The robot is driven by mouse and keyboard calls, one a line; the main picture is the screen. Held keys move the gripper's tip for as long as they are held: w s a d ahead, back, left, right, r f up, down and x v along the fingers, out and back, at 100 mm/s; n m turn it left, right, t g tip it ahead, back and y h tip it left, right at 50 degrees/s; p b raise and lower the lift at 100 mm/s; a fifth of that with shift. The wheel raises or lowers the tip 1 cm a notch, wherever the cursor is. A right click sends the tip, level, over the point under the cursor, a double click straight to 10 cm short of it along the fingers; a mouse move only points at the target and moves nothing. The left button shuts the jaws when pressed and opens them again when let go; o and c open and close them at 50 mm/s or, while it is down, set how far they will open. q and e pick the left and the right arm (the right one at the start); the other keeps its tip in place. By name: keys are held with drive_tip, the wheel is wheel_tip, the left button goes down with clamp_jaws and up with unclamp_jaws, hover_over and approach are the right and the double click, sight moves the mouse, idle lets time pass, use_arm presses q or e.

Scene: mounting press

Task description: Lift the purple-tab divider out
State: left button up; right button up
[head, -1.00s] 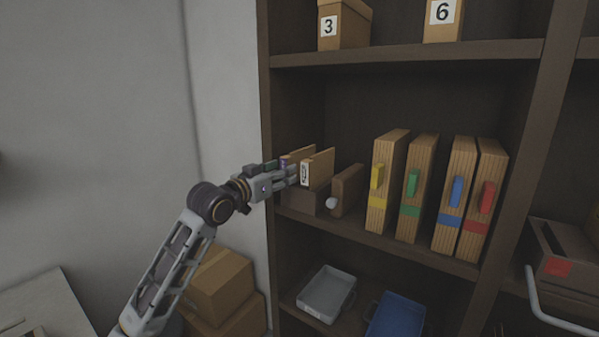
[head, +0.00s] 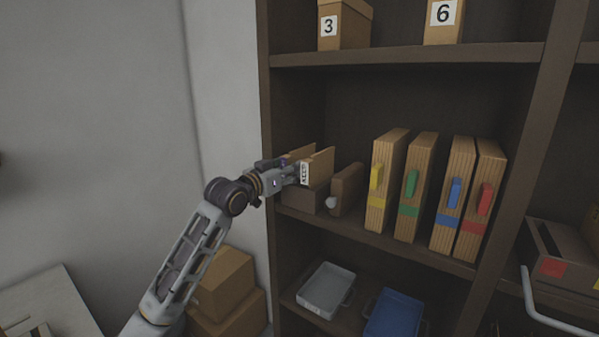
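A dark brown file box (head: 303,197) stands at the left end of the middle shelf. Tan dividers (head: 320,162) stick up out of it, the front one with a white printed label (head: 304,173). A small hint of purple shows among the gripper parts at the dividers' left edges, but I cannot make out a clear tab. My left gripper (head: 289,174) is at the left edge of the dividers, above the box's left side. Its fingertips overlap the divider edges, so whether they are open or shut on one is unclear. My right gripper is not in view.
A small brown box with a round pale knob (head: 331,203) stands just right of the file box. Several upright binders with yellow, green, blue and red tabs (head: 382,182) follow. The shelf above (head: 400,56) and the left upright (head: 265,120) bound the space.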

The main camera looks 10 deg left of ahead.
use_arm(q)
clamp_jaws()
drive_tip(key=shift+r, duration=0.2)
idle(0.3)
drive_tip(key=shift+r+b, duration=0.65)
drive_tip(key=shift+r, duration=4.15)
